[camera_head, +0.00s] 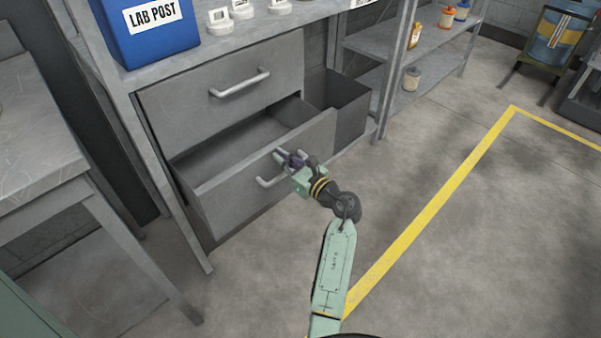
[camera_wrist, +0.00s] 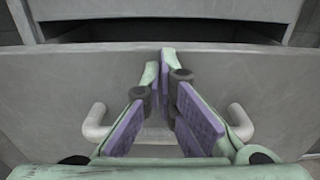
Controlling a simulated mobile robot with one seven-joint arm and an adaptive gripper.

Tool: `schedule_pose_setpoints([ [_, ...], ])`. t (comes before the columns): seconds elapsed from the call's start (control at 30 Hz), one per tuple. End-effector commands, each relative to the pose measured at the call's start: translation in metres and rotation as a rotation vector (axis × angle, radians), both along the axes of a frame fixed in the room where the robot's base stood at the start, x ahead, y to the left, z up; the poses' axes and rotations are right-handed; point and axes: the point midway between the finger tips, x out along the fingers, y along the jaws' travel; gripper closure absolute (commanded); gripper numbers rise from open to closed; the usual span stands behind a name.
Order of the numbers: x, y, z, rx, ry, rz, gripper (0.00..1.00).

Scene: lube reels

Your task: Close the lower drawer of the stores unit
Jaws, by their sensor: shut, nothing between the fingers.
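The stores unit is a grey metal cabinet with an upper drawer (camera_head: 190,100) that is shut and a lower drawer (camera_head: 235,185) that is pulled out, its inside showing empty where visible. The lower drawer's front also fills much of the wrist view (camera_wrist: 240,75), with a dark gap above it. Its bar handle (camera_head: 264,183) shows on both sides of my fingers in the wrist view (camera_wrist: 97,125). My gripper (camera_head: 284,157) is shut and empty, at the lower drawer's front by the handle. I cannot tell whether the fingertips touch the front.
A grey open bin (camera_head: 350,105) stands right of the drawers. A blue LAB POST box (camera_head: 150,45) and white parts (camera_head: 240,10) sit on top. A grey table (camera_head: 50,150) is at the left. The floor at the right, with a yellow line (camera_head: 440,220), is clear.

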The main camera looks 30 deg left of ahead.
Motion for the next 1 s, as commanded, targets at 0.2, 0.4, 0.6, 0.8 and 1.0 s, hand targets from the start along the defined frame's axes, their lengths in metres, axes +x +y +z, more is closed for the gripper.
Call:
schedule_pose_setpoints([
  [0.2, 0.022, 0.058, -0.001, 0.0, -0.002, 0.0, 1.0],
  [0.4, 0.038, 0.102, -0.002, -0.001, -0.001, 0.0, 1.0],
  [0.6, 0.049, 0.133, -0.002, -0.001, -0.001, 0.0, 1.0],
  [0.8, 0.055, 0.148, -0.001, -0.001, 0.0, -0.001, 1.0],
  [1.0, 0.056, 0.153, 0.0, 0.0, 0.0, -0.002, 1.0],
])
